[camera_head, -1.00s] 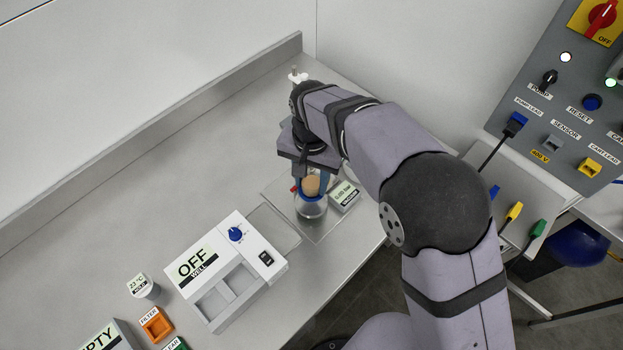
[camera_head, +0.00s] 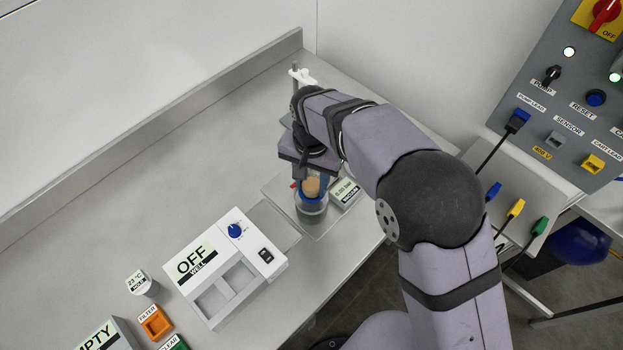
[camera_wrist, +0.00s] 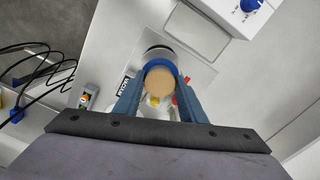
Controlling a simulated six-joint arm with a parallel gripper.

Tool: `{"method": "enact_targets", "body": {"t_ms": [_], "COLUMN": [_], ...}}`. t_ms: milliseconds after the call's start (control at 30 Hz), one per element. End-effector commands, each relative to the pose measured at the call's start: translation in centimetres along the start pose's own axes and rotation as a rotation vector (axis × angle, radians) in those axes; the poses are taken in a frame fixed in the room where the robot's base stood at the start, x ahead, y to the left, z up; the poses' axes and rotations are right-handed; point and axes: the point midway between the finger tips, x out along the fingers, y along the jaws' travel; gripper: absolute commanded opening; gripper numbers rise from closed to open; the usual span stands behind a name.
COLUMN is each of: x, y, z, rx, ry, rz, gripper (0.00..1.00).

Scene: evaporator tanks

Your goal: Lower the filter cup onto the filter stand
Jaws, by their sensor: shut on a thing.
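The filter cup (camera_head: 311,187) has a round tan top with a blue band around it; it also shows in the wrist view (camera_wrist: 159,82). My gripper (camera_wrist: 160,88) is shut on the cup, one blue-grey finger on each side. In the head view my gripper (camera_head: 310,172) points down over the filter stand (camera_head: 312,216), a clear, round piece on a flat plate. In the wrist view a dark round rim (camera_wrist: 158,52) shows just past the cup. Whether the cup touches the stand I cannot tell.
A small vacuum display (camera_head: 346,191) stands close right of the cup. A white box marked OFF (camera_head: 225,270) lies to the lower left. A rod with a white clamp (camera_head: 301,76) stands behind my wrist. The bench to the left is clear.

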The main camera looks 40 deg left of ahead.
Motion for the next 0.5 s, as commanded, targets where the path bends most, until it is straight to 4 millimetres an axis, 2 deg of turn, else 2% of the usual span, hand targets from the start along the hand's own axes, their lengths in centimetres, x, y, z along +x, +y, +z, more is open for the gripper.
{"method": "enact_targets", "body": {"t_ms": [500], "x": [2.4], "y": [0.0], "z": [0.0], "rx": [0.0], "ry": [0.0], "rz": [0.0], "gripper": [0.15]}}
